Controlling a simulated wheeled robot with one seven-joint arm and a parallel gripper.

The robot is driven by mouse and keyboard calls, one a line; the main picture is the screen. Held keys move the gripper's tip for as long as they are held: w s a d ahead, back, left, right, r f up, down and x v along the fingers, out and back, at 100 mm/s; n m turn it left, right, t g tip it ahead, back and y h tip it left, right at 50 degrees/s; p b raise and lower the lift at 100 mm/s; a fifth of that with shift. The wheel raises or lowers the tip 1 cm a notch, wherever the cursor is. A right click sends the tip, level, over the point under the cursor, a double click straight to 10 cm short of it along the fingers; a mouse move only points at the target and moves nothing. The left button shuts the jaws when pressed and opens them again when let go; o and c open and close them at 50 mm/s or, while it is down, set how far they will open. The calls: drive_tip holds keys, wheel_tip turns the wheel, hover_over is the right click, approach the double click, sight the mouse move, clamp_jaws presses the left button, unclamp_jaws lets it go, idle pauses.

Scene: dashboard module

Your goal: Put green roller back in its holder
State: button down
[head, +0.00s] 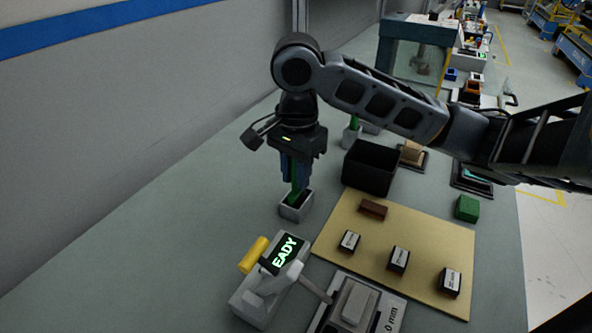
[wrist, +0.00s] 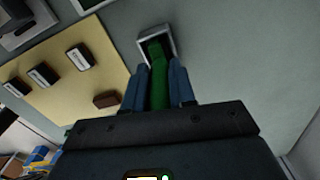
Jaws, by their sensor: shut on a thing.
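My gripper (head: 296,180) points down and is shut on the green roller (head: 295,191). In the wrist view the green roller (wrist: 159,85) runs between the two blue fingers of my gripper (wrist: 160,88). A small grey square holder (head: 296,210) stands on the table right below. In the wrist view the holder (wrist: 169,37) shows a pale rim around a dark inside. The roller's far end lies over or inside the holder's opening; I cannot tell how deep. The roller looks slightly tilted in the head view.
A tan mat (head: 430,262) with several small labelled blocks lies to the right. A black bin (head: 370,168) and a green block (head: 467,208) stand behind. A device with a lit display (head: 284,254) and yellow handle is in front. Bare table lies left of the holder.

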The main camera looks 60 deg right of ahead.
drive_tip(key=shift+f+b, duration=0.4)
drive_tip(key=shift+f, duration=0.4)
drive_tip(key=c, duration=0.8)
unclamp_jaws()
drive_tip(key=shift+c, duration=0.2)
drive_tip(key=shift+r, duration=0.15)
wheel_tip(320, 180, up, 8)
drive_tip(key=shift+f+p, duration=0.2)
drive_tip(key=shift+p, duration=0.5)
drive_tip(key=shift+d, duration=0.1)
